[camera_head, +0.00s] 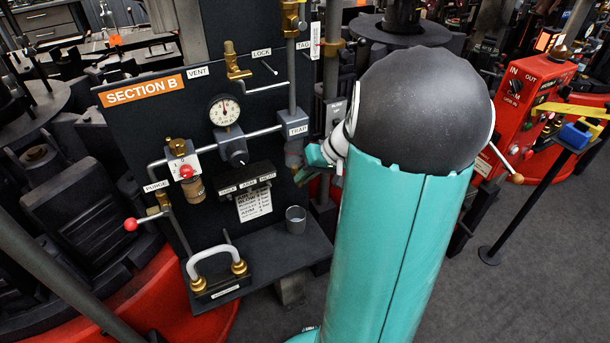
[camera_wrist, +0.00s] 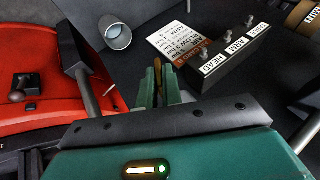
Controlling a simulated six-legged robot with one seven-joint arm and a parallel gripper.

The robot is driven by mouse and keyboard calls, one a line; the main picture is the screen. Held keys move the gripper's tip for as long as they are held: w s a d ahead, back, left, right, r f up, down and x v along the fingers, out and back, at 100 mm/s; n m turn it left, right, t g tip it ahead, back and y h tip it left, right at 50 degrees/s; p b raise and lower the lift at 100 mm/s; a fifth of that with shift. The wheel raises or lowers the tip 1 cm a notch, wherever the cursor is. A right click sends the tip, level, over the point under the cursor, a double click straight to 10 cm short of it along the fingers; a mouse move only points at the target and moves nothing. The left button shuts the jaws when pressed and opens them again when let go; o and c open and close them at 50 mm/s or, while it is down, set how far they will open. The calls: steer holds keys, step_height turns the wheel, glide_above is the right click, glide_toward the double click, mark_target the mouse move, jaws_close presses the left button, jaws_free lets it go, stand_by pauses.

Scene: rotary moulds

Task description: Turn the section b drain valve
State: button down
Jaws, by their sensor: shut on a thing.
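The Section B panel (camera_head: 150,130) stands at the left in the head view. Below its TRAP label (camera_head: 297,130) there is a small brass fitting, mostly hidden by my gripper (camera_head: 308,166). In the wrist view my gripper (camera_wrist: 160,85) has its two green fingers shut on a narrow brass-brown piece (camera_wrist: 157,70), which looks like the drain valve handle. No label on the piece can be read, and its angle is hard to tell. My arm hides the area to the right of the trap.
A metal cup (camera_head: 296,219) stands on the shelf below the trap; it is also in the wrist view (camera_wrist: 118,34). A black switch box (camera_head: 246,179) with a paper card (camera_head: 254,204) is to the left. A red IN/OUT box (camera_head: 515,105) stands at the right.

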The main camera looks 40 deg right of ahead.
steer(key=m+t+y, duration=0.1)
steer(key=t+y, duration=0.1)
steer(key=y, duration=0.1)
steer(key=f+m+t+y, duration=0.1)
steer(key=y, duration=0.2)
steer(key=d+m+t+y, duration=0.1)
steer(key=t+y, duration=0.1)
steer(key=y, duration=0.2)
steer(key=shift+s+f+m+t, duration=0.15)
steer(key=shift+f+m+t, duration=0.05)
steer(key=shift+m+t, duration=0.1)
steer(key=shift+y, duration=0.3)
steer(key=shift+a, duration=0.1)
stand_by(0.4)
steer(key=c, duration=1.6)
jaws_free()
steer(key=shift+o, duration=0.2)
steer(key=v, duration=1.3)
steer(key=shift+s+d, duration=0.25)
steer(key=shift+d, duration=0.05)
